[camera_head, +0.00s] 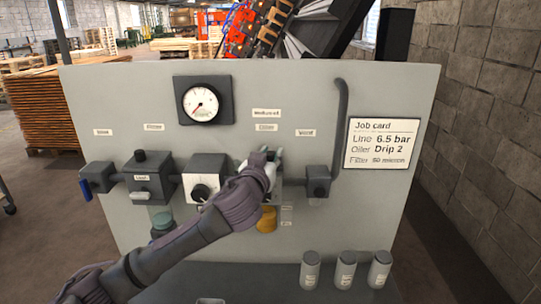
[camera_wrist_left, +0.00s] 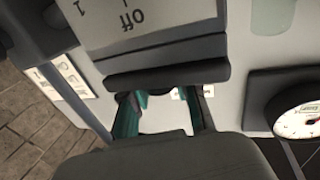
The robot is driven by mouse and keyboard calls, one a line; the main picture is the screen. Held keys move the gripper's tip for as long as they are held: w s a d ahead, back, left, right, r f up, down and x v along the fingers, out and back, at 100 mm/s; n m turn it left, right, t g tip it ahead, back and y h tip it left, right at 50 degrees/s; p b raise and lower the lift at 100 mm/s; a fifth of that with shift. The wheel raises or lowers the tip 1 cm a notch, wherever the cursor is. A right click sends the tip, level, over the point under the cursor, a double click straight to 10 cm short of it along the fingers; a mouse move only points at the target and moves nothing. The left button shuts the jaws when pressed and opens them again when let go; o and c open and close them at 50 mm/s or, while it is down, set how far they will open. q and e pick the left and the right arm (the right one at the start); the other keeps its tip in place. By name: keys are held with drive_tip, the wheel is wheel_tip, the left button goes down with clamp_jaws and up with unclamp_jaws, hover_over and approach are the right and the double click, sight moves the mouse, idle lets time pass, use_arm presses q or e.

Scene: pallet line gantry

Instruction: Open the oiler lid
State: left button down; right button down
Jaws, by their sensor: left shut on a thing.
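The oiler hangs on the grey panel, mostly hidden behind my left gripper (camera_head: 266,160); its amber bowl (camera_head: 266,220) shows below the wrist. My left gripper is at the top of the oiler, shut on what appears to be its lid. In the left wrist view, my gripper's teal-edged fingers (camera_wrist_left: 166,108) reach past a dark bar (camera_wrist_left: 166,80), which seems to be part of the lid. A grey face marked "Off" and "1" (camera_wrist_left: 130,25) lies just beyond the bar. How far the lid stands open is hidden. My right gripper is out of view.
The panel (camera_head: 110,90) carries a gauge (camera_head: 201,104), a job card (camera_head: 381,144), a blue-levered valve (camera_head: 97,177), a filter block (camera_head: 150,178), a dial regulator (camera_head: 203,178) and a pipe (camera_head: 340,130). Three grey canisters (camera_head: 345,268) stand on the lower ledge.

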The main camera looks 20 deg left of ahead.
use_arm(q)
drive_tip(key=w+d+b, duration=0.2)
drive_tip(key=d, duration=0.6)
drive_tip(key=shift+w+b, duration=0.2)
drive_tip(key=shift+b, duration=0.15)
drive_tip(key=c, duration=0.9)
unclamp_jaws()
drive_tip(key=shift+d, duration=0.1)
drive_tip(key=shift+o, duration=0.2)
drive_tip(key=shift+s, duration=0.1)
drive_tip(key=s, duration=1.1)
drive_tip(key=shift+s, duration=0.4)
